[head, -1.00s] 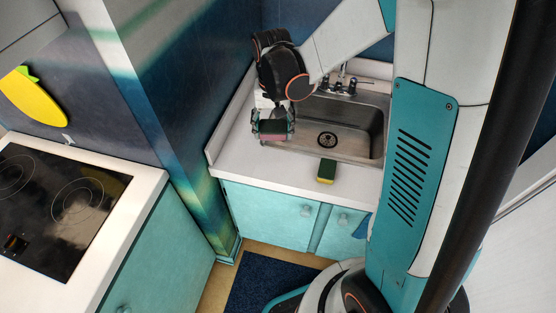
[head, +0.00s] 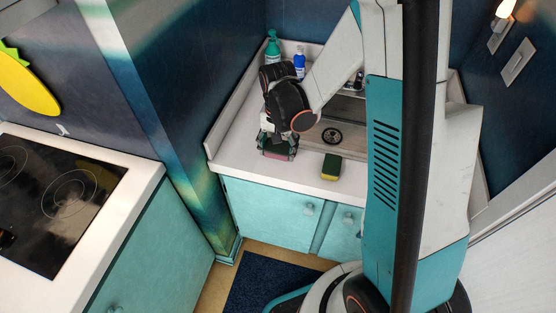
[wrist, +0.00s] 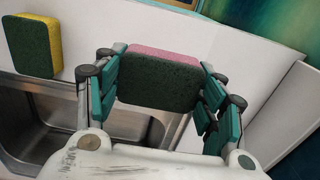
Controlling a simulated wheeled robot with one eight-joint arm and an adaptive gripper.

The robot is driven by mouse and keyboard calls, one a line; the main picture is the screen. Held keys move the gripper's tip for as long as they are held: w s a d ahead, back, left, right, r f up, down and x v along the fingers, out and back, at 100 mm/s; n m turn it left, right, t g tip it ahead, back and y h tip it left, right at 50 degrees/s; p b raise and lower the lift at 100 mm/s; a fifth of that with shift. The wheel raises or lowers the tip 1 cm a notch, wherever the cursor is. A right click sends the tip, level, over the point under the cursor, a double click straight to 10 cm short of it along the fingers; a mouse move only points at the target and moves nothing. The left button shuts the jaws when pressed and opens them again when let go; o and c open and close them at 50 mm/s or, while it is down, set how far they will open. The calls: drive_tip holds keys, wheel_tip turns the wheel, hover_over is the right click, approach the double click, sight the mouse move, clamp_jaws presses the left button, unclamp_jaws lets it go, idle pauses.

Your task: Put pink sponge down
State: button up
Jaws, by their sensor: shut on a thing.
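The pink sponge, with a dark green scouring side, is between the fingers of my gripper (wrist: 162,95) in the wrist view. The sponge (wrist: 160,80) shows its green face toward the camera and a pink strip on top. In the head view my gripper (head: 278,148) is low over the white counter (head: 235,150), left of the sink, and the sponge (head: 274,154) shows at the fingertips. My gripper is shut on it. I cannot tell whether the sponge touches the counter.
A yellow and green sponge (head: 331,167) lies on the counter's front strip, right of my gripper. The steel sink (head: 345,115) is behind it. A green bottle (head: 272,48) and a blue bottle (head: 299,62) stand at the back. Some counter around my gripper is clear.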

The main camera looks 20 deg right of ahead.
sight(278, 163)
drive_tip(key=shift+f+b, duration=0.75)
drive_tip(key=shift+f, duration=1.6)
drive_tip(key=shift+f, duration=0.2)
drive_tip(key=o, duration=1.2)
